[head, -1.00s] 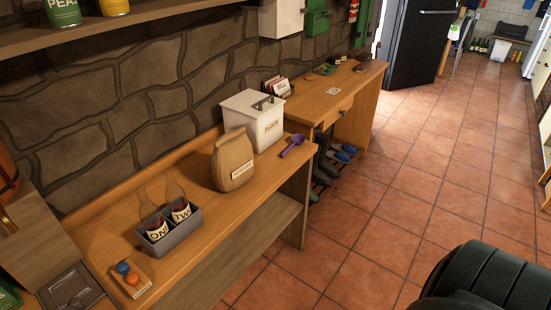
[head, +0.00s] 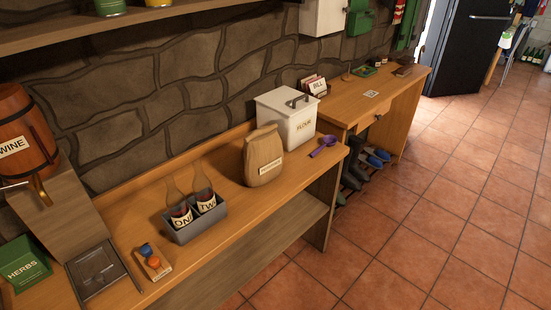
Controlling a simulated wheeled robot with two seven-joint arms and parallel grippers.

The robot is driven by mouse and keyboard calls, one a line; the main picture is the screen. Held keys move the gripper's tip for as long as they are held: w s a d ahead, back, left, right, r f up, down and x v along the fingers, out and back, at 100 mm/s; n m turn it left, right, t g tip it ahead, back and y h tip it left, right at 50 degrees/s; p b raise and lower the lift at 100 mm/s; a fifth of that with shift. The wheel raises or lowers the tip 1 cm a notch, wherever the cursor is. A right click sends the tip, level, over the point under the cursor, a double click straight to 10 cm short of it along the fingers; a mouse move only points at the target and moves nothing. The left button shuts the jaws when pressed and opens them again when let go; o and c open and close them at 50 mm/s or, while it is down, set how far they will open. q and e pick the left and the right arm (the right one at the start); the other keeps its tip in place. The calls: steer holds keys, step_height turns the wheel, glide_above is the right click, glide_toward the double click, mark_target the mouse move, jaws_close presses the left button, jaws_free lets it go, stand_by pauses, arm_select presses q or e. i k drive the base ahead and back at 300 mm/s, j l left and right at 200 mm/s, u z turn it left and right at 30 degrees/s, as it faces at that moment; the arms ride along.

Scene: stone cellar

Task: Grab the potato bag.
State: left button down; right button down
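The potato bag (head: 263,157) is a brown paper sack with a folded top and a small pale label on its front. It stands upright on the wooden counter (head: 228,246), in front of the white flour bin. Its whole front is in plain view. Neither of my grippers shows in the head view.
The flour bin (head: 287,118) is close behind the bag, and a purple scoop (head: 323,146) lies to its right. A grey caddy (head: 196,217) with two bottles stands to its left. A wine barrel (head: 24,139) and a green herbs box (head: 24,264) are at far left. The tiled floor (head: 440,220) is clear.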

mark_target(261, 161)
steer(key=i+l+u, duration=0.15)
steer(key=l, duration=0.3)
steer(key=i+l+u, duration=0.1)
steer(key=i+l, duration=0.15)
steer(key=l, duration=0.2)
steer(key=i+l+u, duration=0.15)
steer(key=l, duration=0.35)
steer(key=i+l+u, duration=0.15)
steer(key=l, duration=0.3)
steer(key=i+l+u, duration=0.15)
steer(key=l, duration=0.4)
steer(key=i+l+u, duration=0.1)
steer(key=l, duration=0.4)
steer(key=i+l+u, duration=0.15)
steer(key=l, duration=0.4)
steer(key=k, duration=0.05)
